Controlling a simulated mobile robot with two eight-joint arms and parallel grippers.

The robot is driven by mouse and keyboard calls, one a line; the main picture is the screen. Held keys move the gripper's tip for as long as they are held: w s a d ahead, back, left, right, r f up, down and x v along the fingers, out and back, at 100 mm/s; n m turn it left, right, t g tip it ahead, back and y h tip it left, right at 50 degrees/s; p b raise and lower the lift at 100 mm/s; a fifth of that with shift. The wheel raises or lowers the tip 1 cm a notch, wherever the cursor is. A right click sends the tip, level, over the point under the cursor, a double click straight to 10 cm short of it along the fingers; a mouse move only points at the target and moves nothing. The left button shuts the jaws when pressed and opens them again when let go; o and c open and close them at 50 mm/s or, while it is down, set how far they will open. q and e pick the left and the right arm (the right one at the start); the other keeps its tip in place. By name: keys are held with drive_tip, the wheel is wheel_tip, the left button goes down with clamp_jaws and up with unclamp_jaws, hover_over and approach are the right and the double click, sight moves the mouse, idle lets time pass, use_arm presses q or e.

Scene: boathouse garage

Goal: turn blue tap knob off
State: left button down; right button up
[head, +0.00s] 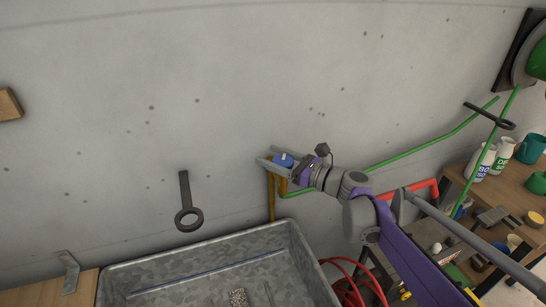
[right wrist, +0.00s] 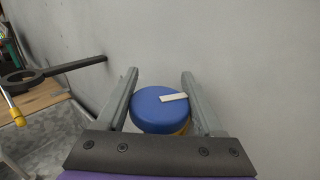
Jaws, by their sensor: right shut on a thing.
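The blue tap knob (head: 283,160) sits on top of a brass-yellow tap (head: 271,200) at the grey wall, above the metal basin (head: 200,247). My right gripper (head: 268,156) reaches in from the right and is shut on the knob. In the right wrist view the round blue knob (right wrist: 158,118) lies between the two fingers, with a short white bar on its top running nearly crosswise, slightly tilted. A little of the yellow tap body (right wrist: 186,129) shows beneath it. My left gripper is not in view.
A dark ring bracket (head: 187,217) sticks out from the wall left of the tap. A green hose (head: 420,150) runs behind my right arm. A red hose (head: 350,280) lies beside the basin. At the right, a workbench (head: 495,190) holds bottles, a mug and tools.

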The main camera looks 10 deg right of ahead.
drive_tip(key=shift+m+t+h, duration=0.4)
drive_tip(key=shift+t, duration=0.1)
drive_tip(key=m+t+h, duration=0.2)
drive_tip(key=h, duration=0.1)
drive_tip(key=m+t+h+p, duration=0.1)
drive_tip(key=shift+w+d+r+m+h, duration=0.15)
drive_tip(key=shift+w+d+m+h, duration=0.15)
drive_tip(key=shift+h, duration=0.1)
drive_tip(key=m+h+p, duration=0.1)
drive_tip(key=t+h+p, duration=0.1)
drive_tip(key=d+m+h, duration=0.1)
drive_tip(key=shift+w+r+m+t+h+p, duration=0.3)
drive_tip(key=shift+t+h+p, duration=0.1)
drive_tip(key=shift+f+m+h+p, duration=0.15)
drive_tip(key=shift+m+h+p, duration=0.15)
drive_tip(key=shift+h+p, duration=0.1)
drive_tip(key=shift+f, duration=0.2)
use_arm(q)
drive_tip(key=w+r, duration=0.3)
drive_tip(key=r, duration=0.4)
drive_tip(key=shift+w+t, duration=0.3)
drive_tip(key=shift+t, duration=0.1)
use_arm(e)
drive_tip(key=shift+s+d, duration=0.1)
drive_tip(key=shift+f, duration=0.15)
